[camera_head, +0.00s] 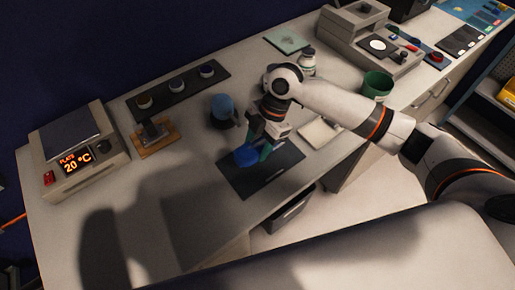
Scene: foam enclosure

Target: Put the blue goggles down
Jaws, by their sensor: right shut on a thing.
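The blue goggles (245,155) show as a small blue shape above or on a dark mat (280,172) in the middle of the bench. My right gripper (264,148) points down over the mat and is shut on the goggles. The gripper and its shadow hide part of them, and I cannot tell whether they touch the mat. My left gripper is not in view.
A blue rounded item (222,106) stands left of my right gripper. A pale square pad (319,132) and a green cup (377,85) are to the right. A hot plate (75,150) stands at the left. The bench's front left is clear.

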